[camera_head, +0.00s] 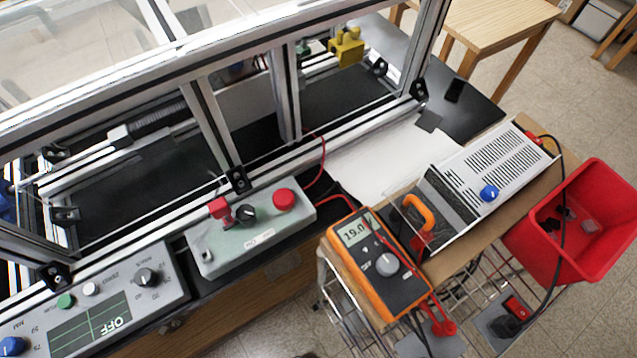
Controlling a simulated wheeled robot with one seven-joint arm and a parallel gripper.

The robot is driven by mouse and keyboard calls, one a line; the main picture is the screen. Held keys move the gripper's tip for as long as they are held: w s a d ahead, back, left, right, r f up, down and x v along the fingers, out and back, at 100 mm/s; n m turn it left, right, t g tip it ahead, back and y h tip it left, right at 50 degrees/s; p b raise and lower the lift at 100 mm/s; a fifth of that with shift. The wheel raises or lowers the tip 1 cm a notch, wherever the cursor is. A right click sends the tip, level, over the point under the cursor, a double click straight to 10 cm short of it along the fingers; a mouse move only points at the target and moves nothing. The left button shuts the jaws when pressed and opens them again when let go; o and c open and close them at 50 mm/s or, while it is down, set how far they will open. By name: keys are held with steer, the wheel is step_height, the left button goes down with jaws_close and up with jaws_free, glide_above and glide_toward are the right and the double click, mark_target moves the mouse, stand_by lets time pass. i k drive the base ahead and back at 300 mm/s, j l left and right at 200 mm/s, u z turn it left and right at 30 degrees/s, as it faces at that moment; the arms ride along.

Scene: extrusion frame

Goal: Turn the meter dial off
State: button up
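The meter (378,258) is an orange and dark grey handheld multimeter on the cart top, right of centre in the head view. Its display (354,232) is lit and reads about 19.0. Its round grey dial (386,264) sits below the display; the exact mark it points to is too small to read. Red and black leads run from the meter's lower end. My gripper is not in view.
A grey power box (480,185) with a blue knob and orange handle stands right of the meter. A red bin (580,222) is farther right. A control box (250,225) with red buttons lies left, before the extrusion frame (205,125). A panel (100,310) reads OFF.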

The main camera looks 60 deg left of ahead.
mark_target(388, 265)
steer(key=u, duration=1.05)
